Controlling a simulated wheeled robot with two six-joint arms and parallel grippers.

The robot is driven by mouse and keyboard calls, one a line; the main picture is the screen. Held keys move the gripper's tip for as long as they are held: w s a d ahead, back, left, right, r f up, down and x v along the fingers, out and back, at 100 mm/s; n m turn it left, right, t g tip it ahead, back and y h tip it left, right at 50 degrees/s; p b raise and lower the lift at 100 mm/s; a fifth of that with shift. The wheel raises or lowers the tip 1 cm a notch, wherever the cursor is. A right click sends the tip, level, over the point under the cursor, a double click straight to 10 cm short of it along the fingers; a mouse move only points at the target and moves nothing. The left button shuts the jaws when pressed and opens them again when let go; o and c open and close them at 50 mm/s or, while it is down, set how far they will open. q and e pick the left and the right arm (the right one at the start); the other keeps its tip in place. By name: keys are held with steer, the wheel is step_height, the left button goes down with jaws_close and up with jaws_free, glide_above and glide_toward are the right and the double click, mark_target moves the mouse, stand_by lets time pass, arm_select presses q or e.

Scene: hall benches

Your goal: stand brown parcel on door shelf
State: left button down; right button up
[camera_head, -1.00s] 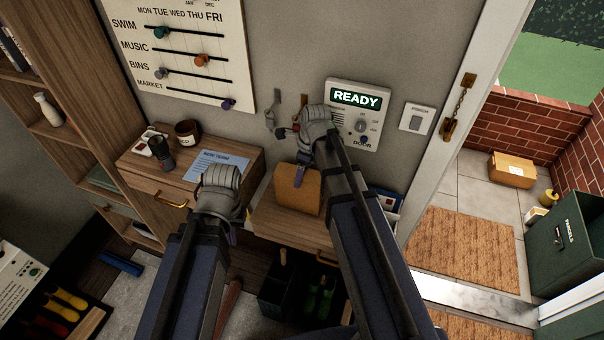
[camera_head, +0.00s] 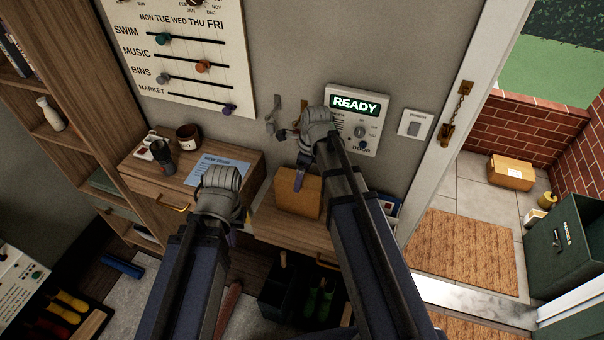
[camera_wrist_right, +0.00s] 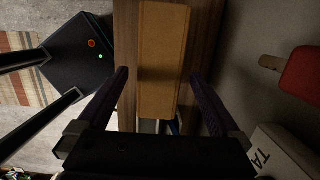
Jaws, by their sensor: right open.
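A brown parcel (camera_head: 298,196) stands on the wooden shelf (camera_head: 268,222) below the READY panel, near the door. My right gripper (camera_head: 299,180) points down over it, with a purple finger showing at the parcel's top edge. In the right wrist view the parcel (camera_wrist_right: 164,60) lies between the two spread fingers of the right gripper (camera_wrist_right: 158,72), with a gap on each side. My left gripper (camera_head: 232,238) hangs in front of the drawer unit; its jaws are mostly hidden by its own wrist.
A wooden drawer unit (camera_head: 145,178) with a mug, a torch and a paper stands left of the shelf. A dark bin (camera_head: 283,290) is below. Through the doorway are a mat (camera_head: 465,250), a cardboard box (camera_head: 511,172) and a green parcel box (camera_head: 565,240).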

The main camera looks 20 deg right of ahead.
step_height(320, 180, up, 10)
steer(key=d+p, duration=0.1)
steer(key=p, duration=0.8)
steer(key=shift+s+d+r, duration=0.15)
steer(key=shift+s+d, duration=0.05)
steer(key=shift+s, duration=0.25)
